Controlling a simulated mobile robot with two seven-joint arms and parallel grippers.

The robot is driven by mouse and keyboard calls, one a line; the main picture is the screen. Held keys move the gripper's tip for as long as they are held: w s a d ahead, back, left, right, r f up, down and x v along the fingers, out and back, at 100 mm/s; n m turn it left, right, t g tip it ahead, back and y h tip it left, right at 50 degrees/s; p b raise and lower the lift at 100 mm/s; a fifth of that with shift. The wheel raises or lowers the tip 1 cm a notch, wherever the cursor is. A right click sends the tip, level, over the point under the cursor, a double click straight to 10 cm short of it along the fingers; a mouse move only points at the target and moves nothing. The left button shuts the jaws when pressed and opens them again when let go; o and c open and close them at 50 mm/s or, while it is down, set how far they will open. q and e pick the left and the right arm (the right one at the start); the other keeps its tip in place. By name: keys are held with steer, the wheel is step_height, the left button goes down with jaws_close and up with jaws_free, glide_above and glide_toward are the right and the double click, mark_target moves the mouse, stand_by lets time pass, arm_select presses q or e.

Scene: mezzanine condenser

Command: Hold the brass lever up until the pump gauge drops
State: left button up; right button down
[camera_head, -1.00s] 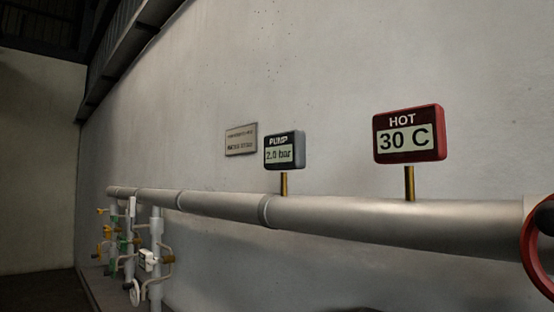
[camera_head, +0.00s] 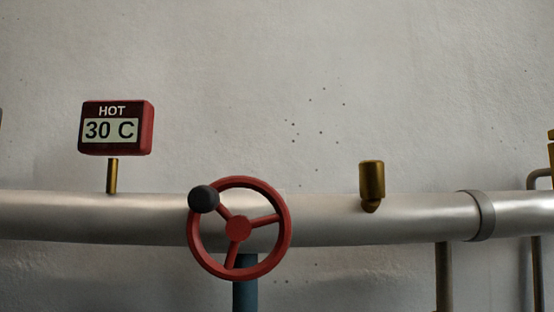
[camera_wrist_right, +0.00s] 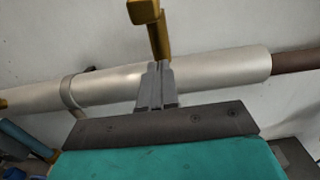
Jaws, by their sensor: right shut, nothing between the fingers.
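In the right wrist view a brass lever (camera_wrist_right: 158,32) with a thicker block at its upper end comes down from the top edge in front of a pale pipe. My right gripper (camera_wrist_right: 160,66) is shut, its grey fingers together and empty. The fingertips are at the lever's lower end; I cannot tell whether they touch it. In the head view a brass piece (camera_head: 551,150) is cut off at the right edge; I cannot tell if it is the same lever. The pump gauge's face is not in view now. My left gripper is not in view.
The head view shows a thick silver pipe (camera_head: 330,218) along a grey wall. A red gauge (camera_head: 116,128) reads HOT 30 C. A red handwheel (camera_head: 238,229) with a black knob stands before the pipe. A short brass fitting (camera_head: 371,180) is on the pipe to its right.

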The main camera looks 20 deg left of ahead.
steer(key=b+v, duration=0.1)
steer(key=v, duration=0.5)
steer(key=shift+b, duration=0.3)
stand_by(0.4)
